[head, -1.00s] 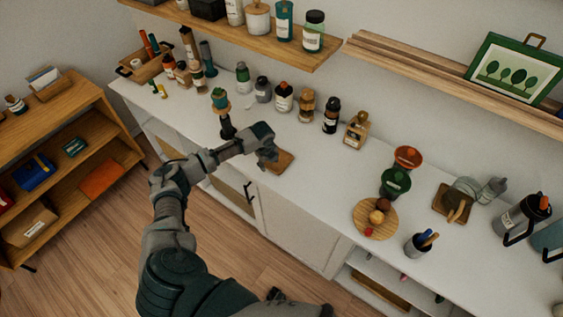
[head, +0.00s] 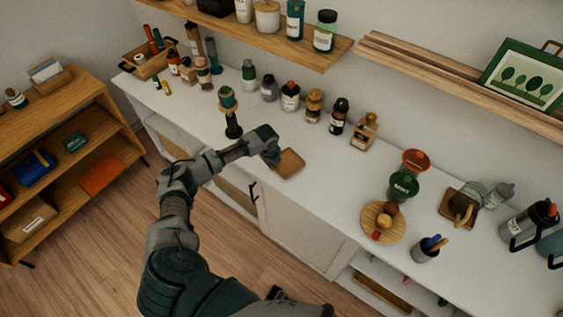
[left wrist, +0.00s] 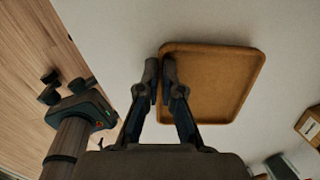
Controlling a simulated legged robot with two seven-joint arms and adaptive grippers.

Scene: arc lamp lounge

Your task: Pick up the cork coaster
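The cork coaster (head: 290,164) is a square brown tray with a raised rim, near the front edge of the white counter (head: 318,185). My left gripper (head: 273,160) is at its left side in the head view. In the left wrist view the two fingertips (left wrist: 160,75) are close together, one on each side of the rim of the coaster (left wrist: 215,80). I cannot tell whether the coaster is clear of the counter. A dark part that looks like my right gripper (head: 278,294) shows low in the head view, its fingers unclear.
Several bottles, including a black one (head: 338,117), line the counter behind the coaster. A round wooden board (head: 383,228) with small items is to the right. The counter between coaster and board is clear.

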